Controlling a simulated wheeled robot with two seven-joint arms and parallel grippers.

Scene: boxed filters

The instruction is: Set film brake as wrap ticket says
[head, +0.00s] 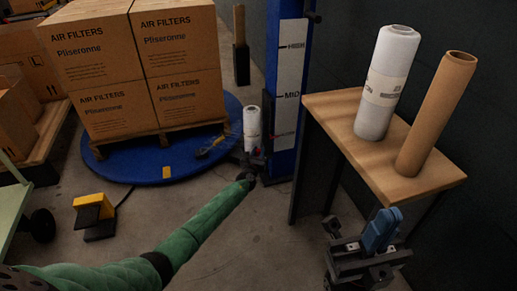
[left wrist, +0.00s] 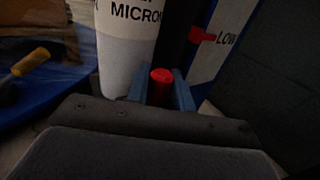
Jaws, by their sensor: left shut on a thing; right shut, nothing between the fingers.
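The blue wrapper mast (head: 271,75) carries a white scale reading HIGH and MID in the head view. A white film roll (head: 252,130) stands upright beside it; its printed lower part (left wrist: 125,50) shows in the left wrist view. A red knob (left wrist: 161,76) sits between the blue fingers of my left gripper (left wrist: 166,92), which is shut on it. In the head view this gripper (head: 255,162) is small and dark at the roll's foot. A red pointer (left wrist: 203,35) is beside the word LOW. My right gripper (head: 382,228) is shut and empty. No readable wrap ticket shows.
Air filter cartons (head: 135,60) stand stacked on a pallet on the blue turntable (head: 110,168). A wooden-topped table (head: 335,110) at right holds a labelled film roll (head: 388,80) and a cardboard tube (head: 436,115). A yellow-and-black pedal (head: 94,210) lies on the floor.

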